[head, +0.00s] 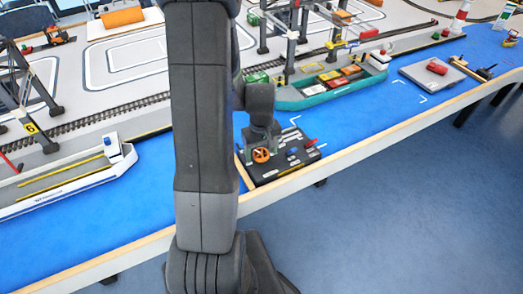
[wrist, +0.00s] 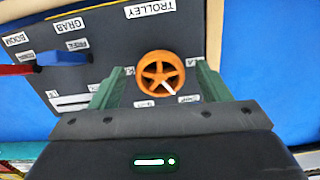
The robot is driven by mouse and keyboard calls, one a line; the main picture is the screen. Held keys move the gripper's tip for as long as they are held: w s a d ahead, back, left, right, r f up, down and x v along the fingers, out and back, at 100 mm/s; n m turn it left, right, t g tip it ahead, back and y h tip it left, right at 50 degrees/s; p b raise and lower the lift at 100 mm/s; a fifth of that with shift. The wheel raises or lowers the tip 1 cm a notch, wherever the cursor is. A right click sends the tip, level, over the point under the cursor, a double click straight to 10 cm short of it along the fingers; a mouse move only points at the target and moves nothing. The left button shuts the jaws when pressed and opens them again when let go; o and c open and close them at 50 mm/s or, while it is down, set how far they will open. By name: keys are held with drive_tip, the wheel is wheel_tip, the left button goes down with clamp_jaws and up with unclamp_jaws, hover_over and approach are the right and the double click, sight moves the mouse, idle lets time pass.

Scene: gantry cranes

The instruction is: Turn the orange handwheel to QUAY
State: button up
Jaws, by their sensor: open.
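The orange handwheel (wrist: 160,72) is on the dark control panel (wrist: 85,75), below the TROLLEY label. A white mark on the wheel points down and slightly right in the wrist view. Small white labels stand around the wheel; they are partly hidden or too small to read, so I cannot tell which is QUAY. My gripper (wrist: 159,69) is open, its green fingers on the left and right of the wheel with gaps to the rim. In the head view the handwheel (head: 261,155) shows at the panel's left front, just below my gripper.
A blue lever (wrist: 62,59) and a red lever (wrist: 15,69) are left of the wheel in the wrist view. In the head view, a teal container ship (head: 318,97) lies behind the panel, a white barge (head: 75,183) at left. The wooden table edge (head: 370,149) runs in front.

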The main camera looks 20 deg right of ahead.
drive_tip(key=c, duration=1)
drive_tip(key=shift+m, duration=0.3)
drive_tip(key=m+b, duration=0.2)
drive_tip(key=m, duration=0.3)
drive_tip(key=m+b, duration=0.1)
drive_tip(key=m, duration=0.5)
drive_tip(key=shift+w+a+b, duration=0.1)
drive_tip(key=shift+w+b, duration=0.05)
drive_tip(key=shift+b, duration=0.15)
drive_tip(key=o, duration=1)
